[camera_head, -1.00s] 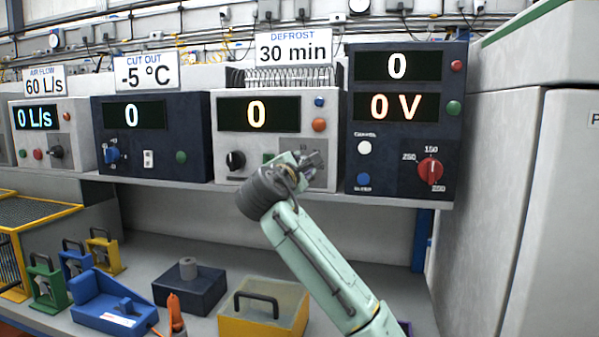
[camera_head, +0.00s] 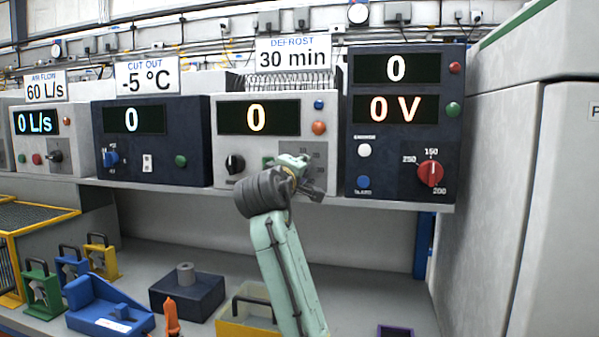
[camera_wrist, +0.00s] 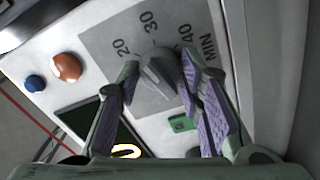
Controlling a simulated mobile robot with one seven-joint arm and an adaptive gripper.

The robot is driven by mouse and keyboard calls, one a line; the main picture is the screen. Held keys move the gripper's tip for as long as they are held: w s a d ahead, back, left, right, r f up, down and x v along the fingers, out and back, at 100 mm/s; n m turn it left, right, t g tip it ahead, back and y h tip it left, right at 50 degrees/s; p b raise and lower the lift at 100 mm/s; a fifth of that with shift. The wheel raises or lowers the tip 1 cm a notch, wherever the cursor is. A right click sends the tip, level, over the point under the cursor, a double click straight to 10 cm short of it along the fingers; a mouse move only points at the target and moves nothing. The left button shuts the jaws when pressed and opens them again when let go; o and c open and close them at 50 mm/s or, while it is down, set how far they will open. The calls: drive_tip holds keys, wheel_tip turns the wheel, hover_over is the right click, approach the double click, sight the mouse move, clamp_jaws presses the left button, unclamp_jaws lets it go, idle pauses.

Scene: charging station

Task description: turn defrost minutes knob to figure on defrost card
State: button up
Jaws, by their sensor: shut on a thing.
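The defrost card (camera_head: 293,54) reads 30 min and stands on the pale grey box (camera_head: 222,148), whose display (camera_head: 258,117) shows 0. In the wrist view the grey minutes knob (camera_wrist: 160,74) sits on a grey dial plate (camera_wrist: 110,38) marked 20, 30, 40 and MIN. My gripper (camera_wrist: 160,82) has one finger on each side of the knob and is shut on it. The knob's pale mark lies between the fingers; I cannot tell its exact figure. In the head view my gripper (camera_head: 304,172) covers the knob.
A black knob (camera_head: 235,163) and a green button (camera_wrist: 181,123) are on the same box. The dark box with the red knob (camera_head: 430,173) stands close on the right. A dark box (camera_head: 180,167) stands on the left. A tall grey cabinet (camera_head: 490,200) bounds the right side.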

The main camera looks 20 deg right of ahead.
drive_tip(key=m, duration=0.4)
drive_tip(key=shift+f+m, duration=0.15)
drive_tip(key=shift+m, duration=0.25)
idle(0.4)
drive_tip(key=o, duration=1.2)
drive_tip(key=shift+c, duration=0.2)
drive_tip(key=v, duration=1.2)
